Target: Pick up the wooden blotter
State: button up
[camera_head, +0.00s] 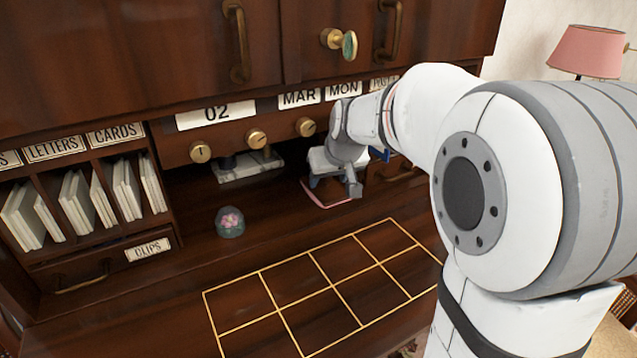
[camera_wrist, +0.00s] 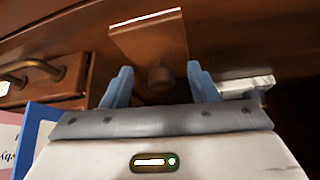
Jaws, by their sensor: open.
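The wooden blotter is a reddish-brown block with a round knob and a pale pink edge. In the wrist view the blotter (camera_wrist: 135,42) lies straight ahead, its knob between my two blue-grey fingers. My gripper (camera_wrist: 159,78) is open, one finger on each side of the knob; I cannot tell whether either touches it. In the head view my gripper (camera_head: 333,186) is low over the desk at the back, covering most of the blotter (camera_head: 331,204). Only its pinkish edge shows there, on the desk surface.
A pale marble stand (camera_head: 247,172) with dark inkwells is left of my gripper. A glass paperweight (camera_head: 230,222) with a pink flower sits nearer the front. A gold grid (camera_head: 318,293) marks clear desktop. A blue-edged item (camera_wrist: 36,135) is close at left. Cabinets overhang above.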

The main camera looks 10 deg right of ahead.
jog(key=shift+w+a, duration=0.1)
jog(key=shift+w, duration=0.6)
jog(key=shift+w+f, duration=0.3)
jog(key=shift+f, duration=0.2)
jog(key=shift+c, duration=0.4)
jog(key=c, duration=1.1)
